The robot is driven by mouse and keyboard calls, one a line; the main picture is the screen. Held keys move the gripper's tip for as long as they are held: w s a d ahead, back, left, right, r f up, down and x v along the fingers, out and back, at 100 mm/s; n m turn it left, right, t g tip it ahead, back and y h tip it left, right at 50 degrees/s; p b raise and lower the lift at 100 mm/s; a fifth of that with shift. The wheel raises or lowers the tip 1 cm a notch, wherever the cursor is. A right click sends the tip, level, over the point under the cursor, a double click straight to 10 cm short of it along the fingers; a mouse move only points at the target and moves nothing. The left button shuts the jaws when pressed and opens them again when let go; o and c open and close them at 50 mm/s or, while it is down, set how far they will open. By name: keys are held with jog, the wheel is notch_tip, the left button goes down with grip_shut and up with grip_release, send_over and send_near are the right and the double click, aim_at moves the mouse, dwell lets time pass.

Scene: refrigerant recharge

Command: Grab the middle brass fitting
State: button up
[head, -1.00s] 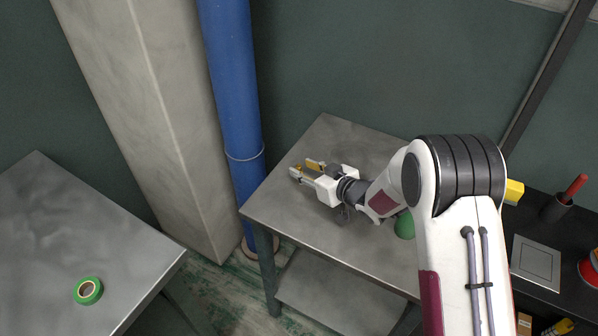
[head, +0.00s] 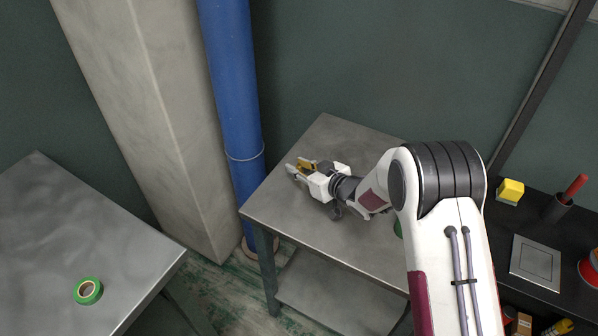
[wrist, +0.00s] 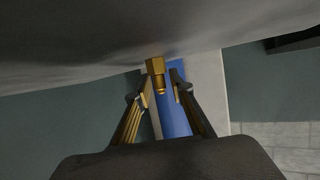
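A single brass fitting (wrist: 155,72) shows in the wrist view, with a hex top and a narrower lower end. It stands out against the grey table surface (wrist: 90,55) and lies between the tips of my gripper (wrist: 161,82). The fingers are apart, with a clear gap on the right of the fitting; it looks close to the left fingertip, but I cannot tell if they touch. In the head view my gripper (head: 301,168) is over the far left part of the middle metal table (head: 290,215), with a small brass-coloured patch between the fingers. No other fitting can be made out.
A blue pipe (head: 232,90) and a concrete pillar (head: 150,110) stand behind the table's left edge. A green object (head: 398,228) is mostly hidden by my arm. Green tape (head: 88,291) lies on the left table. A yellow block (head: 510,191) sits on the dark right bench.

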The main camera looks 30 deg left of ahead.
aim_at(299, 166)
grip_shut()
jog(key=shift+r, duration=5)
